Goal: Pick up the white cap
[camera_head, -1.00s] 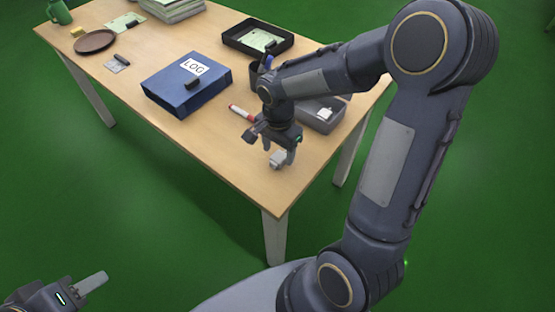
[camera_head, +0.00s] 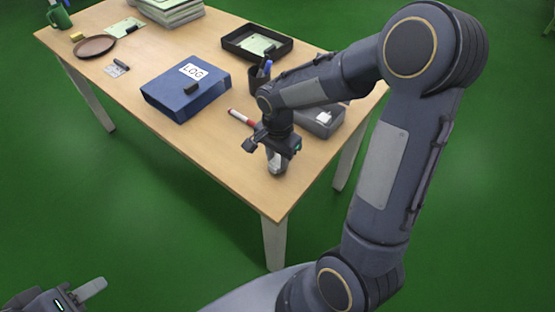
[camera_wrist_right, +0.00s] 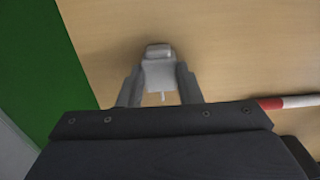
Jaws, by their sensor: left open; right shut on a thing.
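The white cap (camera_wrist_right: 158,72) shows in the right wrist view as a pale grey-white piece between two grey fingers. My right gripper (camera_wrist_right: 159,92) is shut on it, with one finger against each side. In the head view, my right gripper (camera_head: 277,168) points down over the front right of the table, and the cap is mostly hidden by the fingers. I cannot tell whether the cap touches the table. My left gripper (camera_head: 90,290) is open and empty at the bottom left, away from the table; only part of it shows.
The wooden table (camera_head: 225,155) holds a blue LOG binder (camera_head: 187,92), a red and white marker (camera_head: 243,117), a grey bin (camera_head: 330,125), a pen cup (camera_head: 257,80) and a black tray (camera_head: 232,43). The front edge is close to my right gripper. The front left surface is clear.

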